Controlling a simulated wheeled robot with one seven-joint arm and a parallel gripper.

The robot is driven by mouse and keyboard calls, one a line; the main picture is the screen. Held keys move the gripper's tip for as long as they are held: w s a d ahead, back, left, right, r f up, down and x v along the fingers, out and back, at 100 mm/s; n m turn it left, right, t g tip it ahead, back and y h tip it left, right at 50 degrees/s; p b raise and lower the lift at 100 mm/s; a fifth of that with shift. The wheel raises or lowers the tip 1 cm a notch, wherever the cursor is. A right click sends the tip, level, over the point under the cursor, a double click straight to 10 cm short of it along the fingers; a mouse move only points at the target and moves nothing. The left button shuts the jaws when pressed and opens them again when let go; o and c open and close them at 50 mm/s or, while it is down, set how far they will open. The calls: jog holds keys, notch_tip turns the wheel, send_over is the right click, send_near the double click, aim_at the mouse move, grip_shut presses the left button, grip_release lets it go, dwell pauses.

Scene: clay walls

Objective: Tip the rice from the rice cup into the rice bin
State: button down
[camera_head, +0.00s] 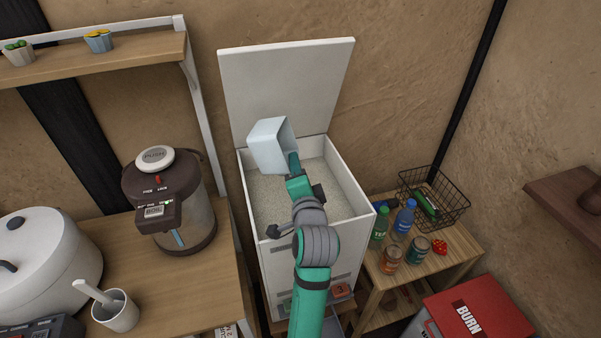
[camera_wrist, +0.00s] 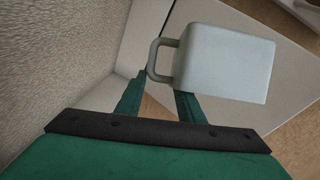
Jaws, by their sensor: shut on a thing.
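The rice cup (camera_head: 266,147) is a pale blue-grey square cup, held tilted over the back left part of the open rice bin (camera_head: 272,272). The bin is white and tall, with pale rice (camera_head: 270,190) inside. My gripper (camera_head: 292,162) is shut on the cup's handle; in the wrist view the handle (camera_wrist: 154,62) lies at the tips of my gripper's fingers (camera_wrist: 160,95). The cup's outer side (camera_wrist: 228,65) faces the wrist camera. The inside of the cup is mostly hidden, and no falling rice shows.
The bin's lid (camera_head: 290,90) stands open behind it. A wooden counter with a hot water pot (camera_head: 175,205) and a white cooker (camera_head: 45,265) is on the left. A low shelf with bottles, cans and a wire basket (camera_head: 435,198) is on the right. A red box (camera_head: 470,312) stands in front.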

aim_at(277, 153)
notch_tip(277, 153, up, 11)
jog(key=d+n+g+h, duration=0.1)
jog(key=n+g+h, duration=0.2)
jog(key=n, duration=0.7)
jog(key=shift+s+d+h, duration=0.15)
jog(key=shift+s+h, duration=0.05)
jog(key=shift+h, duration=1.1)
jog(key=shift+w, duration=0.1)
